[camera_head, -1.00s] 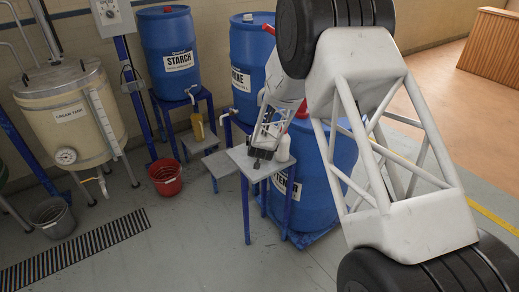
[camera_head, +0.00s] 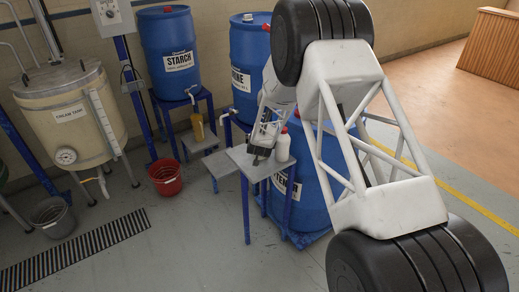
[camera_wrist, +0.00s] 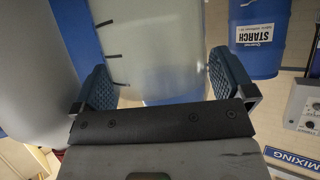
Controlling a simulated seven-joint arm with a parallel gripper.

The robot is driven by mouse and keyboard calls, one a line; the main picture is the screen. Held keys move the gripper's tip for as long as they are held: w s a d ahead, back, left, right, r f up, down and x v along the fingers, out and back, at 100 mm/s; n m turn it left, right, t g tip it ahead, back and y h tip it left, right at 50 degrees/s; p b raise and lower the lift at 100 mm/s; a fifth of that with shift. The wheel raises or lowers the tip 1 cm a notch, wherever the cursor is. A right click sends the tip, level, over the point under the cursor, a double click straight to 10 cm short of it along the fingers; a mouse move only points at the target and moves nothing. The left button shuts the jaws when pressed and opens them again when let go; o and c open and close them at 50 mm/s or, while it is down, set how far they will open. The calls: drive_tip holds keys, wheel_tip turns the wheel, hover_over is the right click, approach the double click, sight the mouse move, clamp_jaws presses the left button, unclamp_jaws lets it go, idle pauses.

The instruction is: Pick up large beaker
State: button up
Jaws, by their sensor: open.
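A pale, translucent vessel with short black marks, apparently the large beaker (camera_wrist: 158,45), fills the middle of the wrist view, close up. My gripper (camera_wrist: 160,82) is open, one textured finger on each side of the vessel's lower part in the picture. I cannot tell whether either finger touches it. In the head view my gripper (camera_head: 261,154) is low over the small blue-legged table (camera_head: 240,156). The beaker cannot be made out there; my gripper and wrist cover that spot.
A white bottle (camera_head: 283,148) stands just right of my gripper on the table. Blue drums (camera_head: 309,205) stand close behind and beside it. A yellowish jug (camera_head: 198,127) is on a step left. A red bucket (camera_head: 166,179) is on the floor; the floor in front is clear.

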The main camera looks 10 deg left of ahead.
idle(0.3)
drive_tip(key=c, duration=1.4)
drive_tip(key=shift+r, duration=0.15)
drive_tip(key=s+d+r, duration=0.2)
drive_tip(key=s, duration=0.5)
drive_tip(key=s+d+r, duration=0.2)
drive_tip(key=s+d, duration=0.1)
drive_tip(key=s, duration=0.5)
drive_tip(key=shift+d+r, duration=0.3)
drive_tip(key=shift+r, duration=0.1)
